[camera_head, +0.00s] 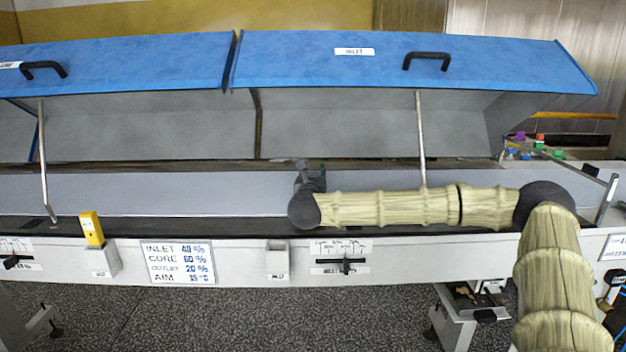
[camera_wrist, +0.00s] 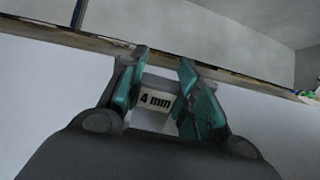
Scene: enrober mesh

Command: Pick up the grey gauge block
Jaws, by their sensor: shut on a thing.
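In the wrist view, my gripper (camera_wrist: 165,72) has its teal fingers on either side of a grey block (camera_wrist: 162,84) with a white "4 mm" label, and it is shut on that block. The fingers cover the block's sides. In the head view, my gripper (camera_head: 312,172) is over the long pale grey belt (camera_head: 190,193), beneath the raised right cover. The block cannot be made out there. I cannot tell whether the block touches the belt or is just above it.
Two blue covers (camera_head: 150,65) are propped open by thin metal struts (camera_head: 420,135). The front rail carries a yellow device (camera_head: 91,229), a settings sign (camera_head: 178,263), an empty-looking grey holder (camera_head: 278,262) and a slider (camera_head: 346,266). Small coloured items (camera_head: 540,141) sit at the far right.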

